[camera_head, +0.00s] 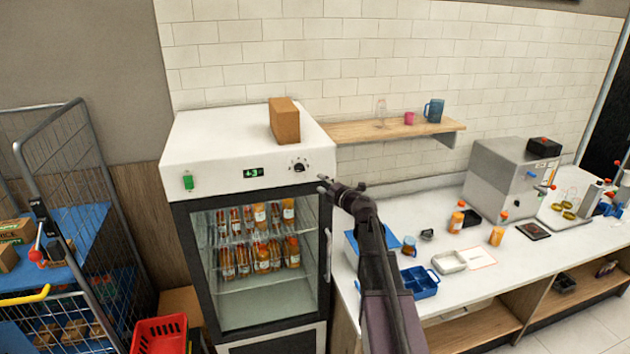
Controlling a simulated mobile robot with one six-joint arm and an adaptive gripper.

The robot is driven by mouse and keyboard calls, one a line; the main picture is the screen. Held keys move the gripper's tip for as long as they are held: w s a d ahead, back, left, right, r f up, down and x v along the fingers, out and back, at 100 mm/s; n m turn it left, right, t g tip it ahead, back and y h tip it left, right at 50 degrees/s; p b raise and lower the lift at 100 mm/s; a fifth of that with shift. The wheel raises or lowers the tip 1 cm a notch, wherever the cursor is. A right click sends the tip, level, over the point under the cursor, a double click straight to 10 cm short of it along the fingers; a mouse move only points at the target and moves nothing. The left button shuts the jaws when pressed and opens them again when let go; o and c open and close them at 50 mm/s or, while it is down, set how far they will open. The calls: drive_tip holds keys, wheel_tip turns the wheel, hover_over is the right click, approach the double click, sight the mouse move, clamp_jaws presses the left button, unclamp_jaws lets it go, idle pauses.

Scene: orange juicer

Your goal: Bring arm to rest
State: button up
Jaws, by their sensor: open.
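My arm (380,285) reaches up from the bottom of the picture, over the left end of the white counter. My gripper (322,184) is at its upper end, pointing left, in front of the fridge's right edge near the control knob (299,166). It is small in the picture, open, and nothing shows between its fingers. I cannot tell how far it is from the fridge front.
The glass-door fridge (265,303) holds several orange bottles; a brown box (284,121) stands on top. The counter (400,228) carries a blue tray (421,283), bottles and a grey machine (500,180). A wall shelf (370,131) is behind. A wire cart (60,150) and red basket (160,335) stand left.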

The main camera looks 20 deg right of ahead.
drive_tip(key=shift+s+d, duration=0.15)
drive_tip(key=shift+s, duration=0.3)
drive_tip(key=shift+f, duration=0.1)
drive_tip(key=s+f+m+g+h+b, duration=0.3)
drive_tip(key=s+f+m+h+b, duration=0.3)
drive_tip(key=f+m, duration=0.45)
drive_tip(key=s+f+m+g+h+b, duration=0.45)
drive_tip(key=f+m+h+b, duration=0.25)
drive_tip(key=f+m, duration=0.4)
drive_tip(key=s+a+f+g+y+b, duration=0.3)
drive_tip(key=s+a+f+g+b, duration=0.1)
drive_tip(key=s+a+f, duration=0.3)
drive_tip(key=s+a+f+g+y+b, duration=0.3)
drive_tip(key=s+a+f, duration=0.5)
drive_tip(key=s+f, duration=0.3)
drive_tip(key=shift+s+a+m+g+y+b, duration=0.2)
drive_tip(key=shift+s+m+g+y+b, duration=0.3)
drive_tip(key=shift+s+g, duration=0.7)
drive_tip(key=shift+o, duration=0.3)
drive_tip(key=shift+w, duration=0.2)
